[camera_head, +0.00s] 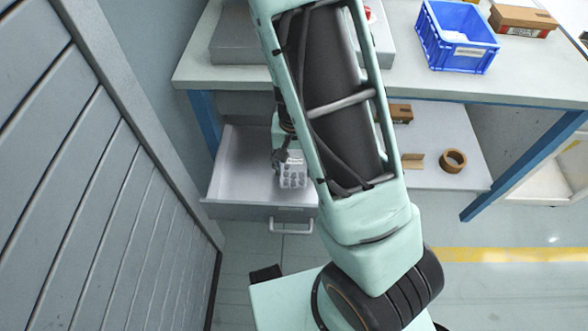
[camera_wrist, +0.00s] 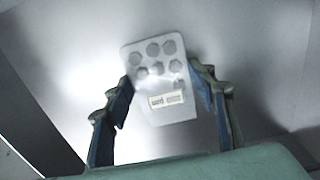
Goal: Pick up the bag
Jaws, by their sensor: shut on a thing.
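The bag (camera_wrist: 157,110) is a small, flat, pale packet with several grey hexagonal pieces and a printed label. In the wrist view it sits between the two fingers of my gripper (camera_wrist: 162,84), which is shut on its sides. In the head view the bag (camera_head: 292,180) shows over the open drawer (camera_head: 228,178), just below my gripper (camera_head: 286,160). My arm hides part of the drawer. I cannot tell whether the bag touches the drawer floor.
The drawer's front wall and handle (camera_head: 290,230) face the open floor. The bench top (camera_head: 400,80) above holds a blue crate (camera_head: 455,38) and a cardboard box (camera_head: 522,20). A tape roll (camera_head: 453,160) lies on the lower shelf. A slatted grey wall (camera_head: 70,190) stands close on the left.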

